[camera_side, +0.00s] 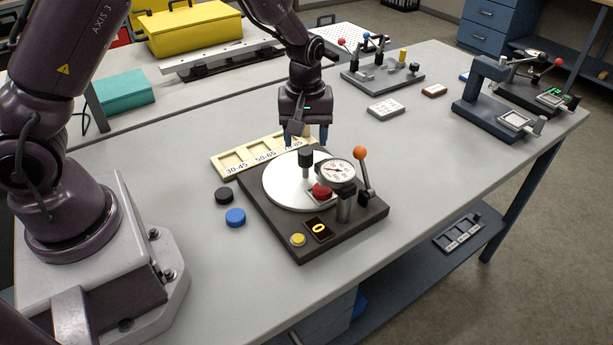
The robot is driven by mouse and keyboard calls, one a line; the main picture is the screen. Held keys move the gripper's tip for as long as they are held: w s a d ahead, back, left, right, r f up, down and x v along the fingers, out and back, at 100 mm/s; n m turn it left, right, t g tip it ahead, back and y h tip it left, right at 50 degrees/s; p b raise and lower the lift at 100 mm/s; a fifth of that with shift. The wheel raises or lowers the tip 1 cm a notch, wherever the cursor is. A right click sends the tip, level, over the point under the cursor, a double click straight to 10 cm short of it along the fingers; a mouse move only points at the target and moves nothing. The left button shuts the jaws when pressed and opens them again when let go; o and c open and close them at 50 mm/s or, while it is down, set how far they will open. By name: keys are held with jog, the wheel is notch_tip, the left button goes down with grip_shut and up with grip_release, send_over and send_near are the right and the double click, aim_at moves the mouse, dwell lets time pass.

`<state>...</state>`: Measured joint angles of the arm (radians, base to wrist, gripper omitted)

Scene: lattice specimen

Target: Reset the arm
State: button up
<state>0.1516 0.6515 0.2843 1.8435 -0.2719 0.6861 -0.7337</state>
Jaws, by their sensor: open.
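My gripper (306,138) points down above the back part of a dark test fixture (349,231). Its two blue fingertips are apart, with no held object visible between them. The fixture carries a white round plate (275,186), a black-topped post (306,157), a dial gauge (336,174), a red piece (321,192) and a lever with an orange ball (360,153). A yellow button (298,240) and a small display (318,229) sit at its front. I cannot tell whether the fingertips touch anything.
A tray with marked compartments (231,163) lies behind the fixture, partly hidden. A black disc (224,195) and a blue disc (235,217) lie left of it. Other fixtures stand at the back (383,78) and right (484,112). The table (430,150) right of the fixture is clear.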

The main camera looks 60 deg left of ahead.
jog(key=shift+s+f+m, duration=0.1)
jog(key=shift+s+m, duration=0.25)
jog(key=shift+m, duration=0.15)
jog(key=s+d+r+m+t, duration=0.3)
jog(key=s+r+m, duration=0.7)
jog(key=s+r, duration=1)
notch_tip(320, 180, up, 3)
jog(key=t, duration=0.2)
jog(key=shift+f+m+t, duration=0.15)
jog(key=shift+m+t, duration=0.15)
jog(key=shift+m, duration=0.1)
jog(key=shift+s, duration=0.1)
jog(key=shift+c, duration=0.4)
